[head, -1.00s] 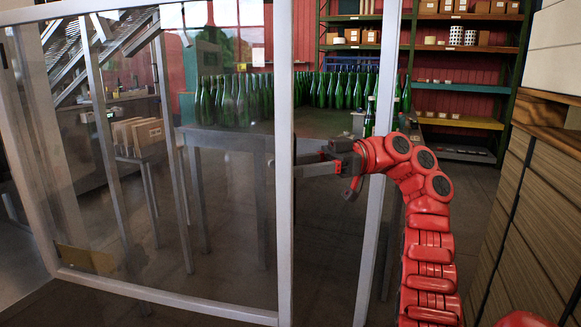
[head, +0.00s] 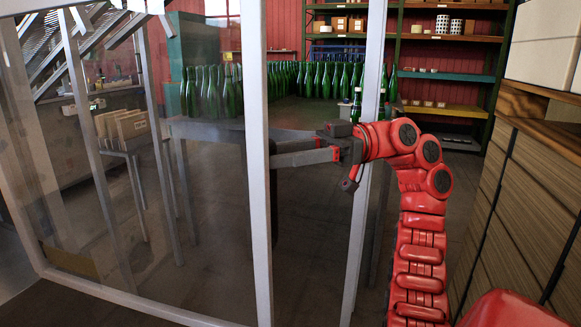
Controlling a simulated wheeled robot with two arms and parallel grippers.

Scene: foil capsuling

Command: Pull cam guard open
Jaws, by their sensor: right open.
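The cam guard (head: 258,240) is a large clear panel in a pale metal frame, filling the left half of the head view. Its near upright stands left of centre, and a second pale upright (head: 368,60) stands to its right. My right gripper (head: 275,152) reaches in from the right, with its grey fingers pointing left at the near upright. The fingers are open, their tips right beside that upright. I cannot tell whether they touch it, and no handle shows clearly. My left gripper is out of view.
Behind the panel stand many green bottles (head: 210,95) on a table, and a box of cartons (head: 123,127) at left. Shelving (head: 445,75) lines the back wall.

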